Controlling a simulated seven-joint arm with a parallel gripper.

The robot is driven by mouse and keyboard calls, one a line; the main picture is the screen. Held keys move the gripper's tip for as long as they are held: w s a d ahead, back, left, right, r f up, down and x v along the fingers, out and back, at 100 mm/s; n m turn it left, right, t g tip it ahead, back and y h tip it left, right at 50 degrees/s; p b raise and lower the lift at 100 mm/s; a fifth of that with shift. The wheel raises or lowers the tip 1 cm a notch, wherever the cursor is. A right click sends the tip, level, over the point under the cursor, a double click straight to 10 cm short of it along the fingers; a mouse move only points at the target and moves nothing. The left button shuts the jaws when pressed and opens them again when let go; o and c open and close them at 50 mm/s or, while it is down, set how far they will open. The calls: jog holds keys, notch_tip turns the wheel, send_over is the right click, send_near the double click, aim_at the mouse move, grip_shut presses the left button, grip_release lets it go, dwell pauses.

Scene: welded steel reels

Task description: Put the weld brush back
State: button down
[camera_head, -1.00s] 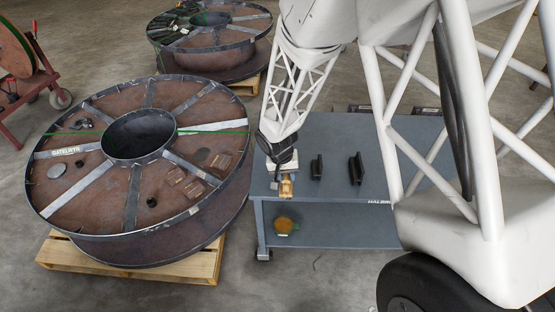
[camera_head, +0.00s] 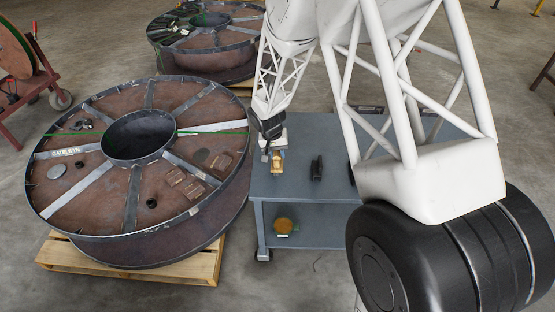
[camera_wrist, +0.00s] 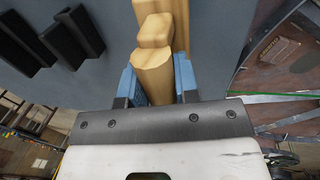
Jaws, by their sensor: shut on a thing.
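The weld brush, a pale wooden block with a rounded handle, shows at the left end of the grey-blue bench in the head view (camera_head: 277,162) and at the top middle of the wrist view (camera_wrist: 155,65). My gripper (camera_wrist: 155,85) is shut on it, with one blue finger on each side of the wood. In the head view my gripper (camera_head: 271,148) is over the bench's left end. The brush's bristles are not clearly seen. I cannot tell how high the brush is above the bench.
The bench (camera_head: 285,188) carries a black upright holder (camera_head: 316,168); a second one (camera_head: 352,174) is mostly behind my arm. A bowl-like thing (camera_head: 284,225) sits on the lower shelf. A large steel reel (camera_head: 100,200) on a pallet (camera_head: 190,262) stands close left of the bench.

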dwell(0.3)
jog(key=shift+f, duration=1.7)
jog(key=shift+f, duration=0.15)
jog(key=c, duration=0.9)
grip_release()
jog(key=shift+o, duration=0.2)
notch_tip(320, 180, up, 12)
jog(key=a, duration=0.2)
jog(key=shift+a, duration=0.2)
